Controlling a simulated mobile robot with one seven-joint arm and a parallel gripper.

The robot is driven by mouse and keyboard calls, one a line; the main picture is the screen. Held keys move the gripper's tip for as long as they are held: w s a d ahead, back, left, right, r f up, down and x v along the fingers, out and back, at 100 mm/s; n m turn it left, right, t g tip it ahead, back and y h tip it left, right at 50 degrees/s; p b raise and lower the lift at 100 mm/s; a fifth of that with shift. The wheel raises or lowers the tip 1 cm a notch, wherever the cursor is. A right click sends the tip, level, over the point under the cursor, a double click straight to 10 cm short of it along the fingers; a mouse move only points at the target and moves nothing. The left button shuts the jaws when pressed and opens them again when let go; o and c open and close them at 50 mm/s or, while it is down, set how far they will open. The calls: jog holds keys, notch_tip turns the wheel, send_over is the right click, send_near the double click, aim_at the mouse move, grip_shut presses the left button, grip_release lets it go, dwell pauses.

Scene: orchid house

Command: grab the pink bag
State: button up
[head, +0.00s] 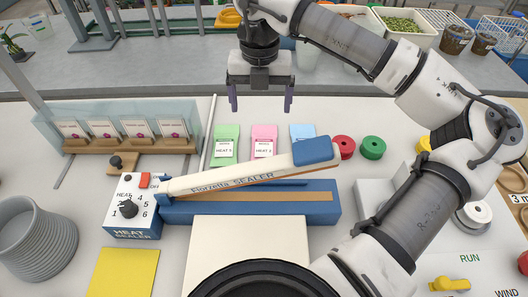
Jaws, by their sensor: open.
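The pink bag (264,133) lies flat on the bench behind the raised arm of the heat sealer, with a white label that seems to read "HEAT 2". It lies between a green bag (227,136) on its left and a light blue bag (302,132) on its right. The lower edge of the pink bag is close to the sealer arm. My gripper (261,100) is open and empty, pointing down above and behind the pink bag, apart from it.
The heat sealer (240,211) stands in front of the bags with its arm tilted up. A clear-fronted rack of cards (120,128) stands at left. Red (343,147) and green (373,148) discs lie at right. A thin white rod (208,140) stands left of the green bag.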

notch_tip(320, 180, down, 2)
jog(key=p, duration=0.1)
send_over(264, 153)
jog(key=f, duration=0.8)
jog(key=shift+w+a, duration=0.1)
jog(key=shift+a, duration=0.25)
jog(key=shift+d+f+p, duration=0.15)
jog(key=shift+f+p, duration=0.45)
jog(key=shift+f, duration=0.85)
jog(key=shift+d+f+p, duration=0.15)
jog(key=shift+f+p, duration=0.4)
jog(key=shift+f, duration=0.85)
jog(key=c, duration=1.1)
